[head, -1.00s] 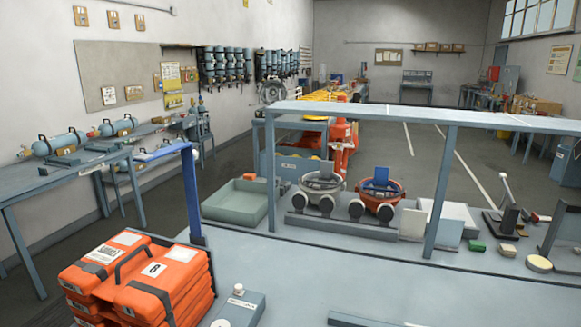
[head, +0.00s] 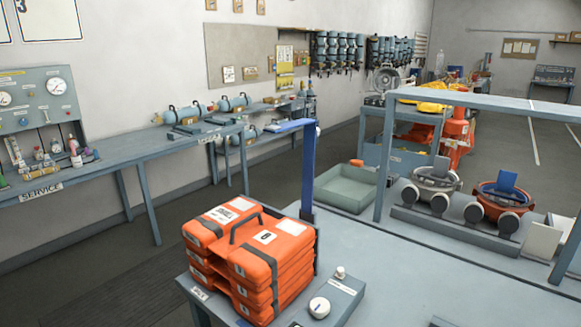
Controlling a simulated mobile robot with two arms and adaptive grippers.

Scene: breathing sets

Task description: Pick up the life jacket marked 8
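A stack of orange life jackets (head: 260,290) stands on the near left corner of the grey table. The top life jacket (head: 252,262) has a grey strap handle and white labels. A small white label on its near face carries a dark figure, too small to read surely now; it read 8 in the earlier view. Neither of my grippers is in view.
A blue post (head: 309,175) rises just behind the stack. A grey control box (head: 335,296) with a white knob sits right of it. A green-grey tray (head: 345,188) and two breathing sets (head: 437,183) (head: 502,200) stand farther back. A service bench (head: 120,165) runs along the left wall.

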